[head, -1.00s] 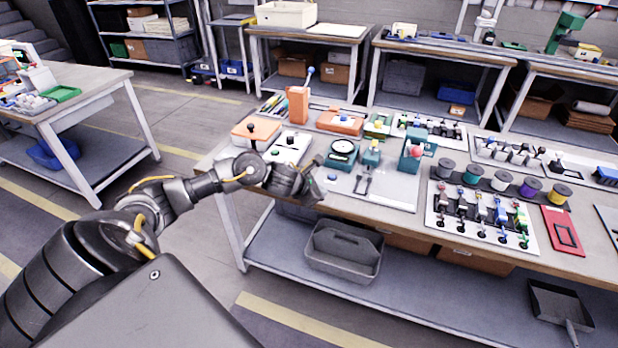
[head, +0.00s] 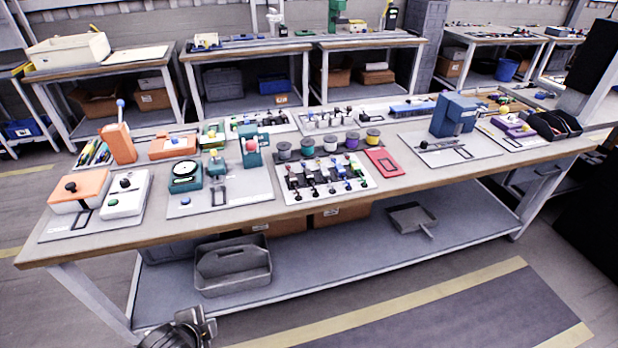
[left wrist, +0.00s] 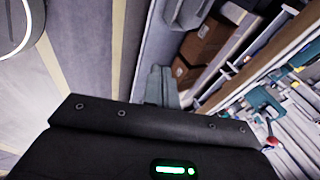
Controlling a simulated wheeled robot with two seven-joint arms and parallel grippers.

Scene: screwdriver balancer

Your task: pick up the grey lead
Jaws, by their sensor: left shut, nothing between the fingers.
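A white board (head: 355,188) on the workbench (head: 420,180) carries several small leads or plugs in rows, with black, white, blue and green parts. They are too small to tell which one is the grey lead. My left gripper (head: 203,322) is at the bottom of the head view, low in front of the bench, apart from the board. It looks shut and empty. My right gripper is not in view.
Spools (head: 330,143) stand behind the board, and a red frame (head: 383,162) lies right of it. A teal press (head: 250,152) stands left. A grey tote (head: 232,267) and a dustpan (head: 412,218) sit on the lower shelf. The bench's front edge lies between my gripper and the board.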

